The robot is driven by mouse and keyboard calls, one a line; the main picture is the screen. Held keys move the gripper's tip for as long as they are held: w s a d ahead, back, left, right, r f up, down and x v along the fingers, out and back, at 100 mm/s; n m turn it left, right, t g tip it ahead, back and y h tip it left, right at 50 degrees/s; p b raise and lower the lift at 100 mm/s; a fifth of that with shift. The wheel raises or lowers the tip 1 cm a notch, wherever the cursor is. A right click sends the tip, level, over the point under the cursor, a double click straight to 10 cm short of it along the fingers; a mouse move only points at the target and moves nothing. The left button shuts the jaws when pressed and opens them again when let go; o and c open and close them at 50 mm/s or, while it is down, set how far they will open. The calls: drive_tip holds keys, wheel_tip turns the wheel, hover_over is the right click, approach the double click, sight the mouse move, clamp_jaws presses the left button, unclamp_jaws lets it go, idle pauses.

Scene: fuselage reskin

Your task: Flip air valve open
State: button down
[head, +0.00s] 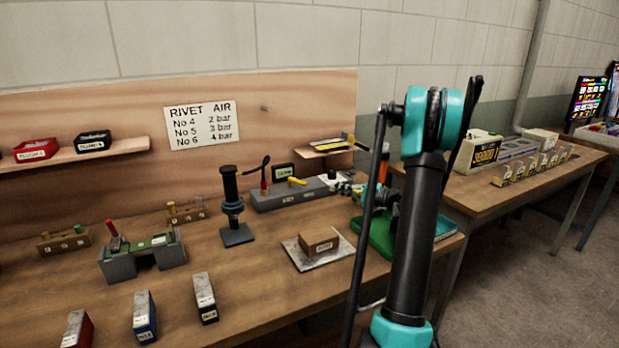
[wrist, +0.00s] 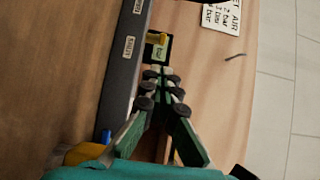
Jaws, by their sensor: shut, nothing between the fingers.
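A long grey block (head: 300,194) stands against the back board of the bench. A yellow lever (head: 297,181), which looks like the air valve handle, lies across its top. In the wrist view the yellow lever (wrist: 156,39) sits beside a small black display box (wrist: 158,52). The tips appear a little short of the lever; contact cannot be confirmed.
A black upright tool (head: 233,205) stands left of the block. A brown block (head: 319,241) on a plate sits in front. A rivet air sign (head: 202,124) hangs on the board. A small wooden shelf (head: 322,150) juts out above the block's right end.

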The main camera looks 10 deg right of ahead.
drive_tip(key=shift+w+a, duration=0.15)
drive_tip(key=shift+w, duration=0.3)
drive_tip(key=x, duration=0.9)
drive_tip(key=shift+w+a, duration=0.15)
drive_tip(key=shift+a, duration=0.05)
